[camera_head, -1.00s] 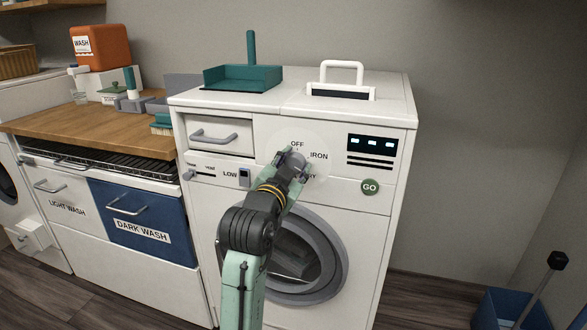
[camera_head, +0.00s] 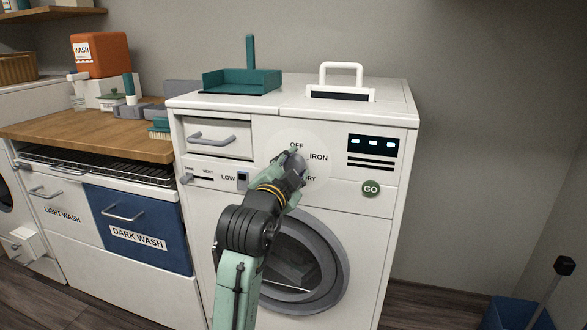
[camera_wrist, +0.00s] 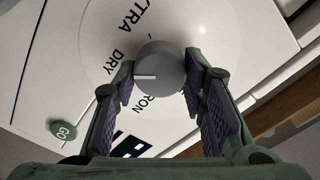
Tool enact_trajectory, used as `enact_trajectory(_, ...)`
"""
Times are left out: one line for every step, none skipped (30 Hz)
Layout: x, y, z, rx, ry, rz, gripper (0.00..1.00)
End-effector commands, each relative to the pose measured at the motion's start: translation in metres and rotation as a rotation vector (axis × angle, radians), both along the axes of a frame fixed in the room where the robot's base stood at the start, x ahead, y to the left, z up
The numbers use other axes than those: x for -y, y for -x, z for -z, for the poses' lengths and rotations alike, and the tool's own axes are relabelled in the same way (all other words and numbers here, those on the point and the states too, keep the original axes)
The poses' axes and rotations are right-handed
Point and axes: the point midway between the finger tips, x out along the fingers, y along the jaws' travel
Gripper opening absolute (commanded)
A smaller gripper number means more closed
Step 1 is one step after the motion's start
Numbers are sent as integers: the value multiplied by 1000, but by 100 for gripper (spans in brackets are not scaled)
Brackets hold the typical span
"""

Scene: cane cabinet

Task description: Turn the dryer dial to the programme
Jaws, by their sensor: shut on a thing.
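The dryer dial is a round grey knob (camera_wrist: 160,66) in the wrist view, with a white pointer line that points left in the picture, between the words DRY and IRON. My gripper (camera_wrist: 160,80) has its purple-padded fingers on both sides of the knob and is shut on it. In the head view my gripper (camera_head: 291,162) is at the round white dial plate (camera_head: 318,143) on the dryer front (camera_head: 360,240) and hides the knob. OFF and IRON show above and to the right; the lower label is partly covered.
A green GO button (camera_head: 370,188) and a dark display (camera_head: 372,145) are right of the dial. A small drawer (camera_head: 217,137) and a LOW switch (camera_head: 242,177) are to its left. A teal tray (camera_head: 242,82) stands on top.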

Motion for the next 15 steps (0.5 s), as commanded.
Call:
enact_trajectory(0,0,0,-1,0,0,10)
enact_trajectory(0,0,0,-2,1,0,10)
enact_trajectory(0,0,0,-2,1,0,10)
enact_trajectory(0,0,0,-2,1,0,10)
enact_trajectory(0,0,0,-2,1,0,10)
enact_trajectory(0,0,0,-2,1,0,40)
enact_trajectory(0,0,0,-2,1,0,42)
enact_trajectory(0,0,0,-2,1,0,44)
enact_trajectory(0,0,0,-2,1,0,46)
enact_trajectory(0,0,0,-1,1,1,48)
enact_trajectory(0,0,0,-1,1,1,50)
enact_trajectory(0,0,0,-1,1,1,53)
enact_trajectory(0,0,0,-1,1,1,55)
enact_trajectory(0,0,0,0,1,0,57)
enact_trajectory(0,0,0,-1,2,0,59)
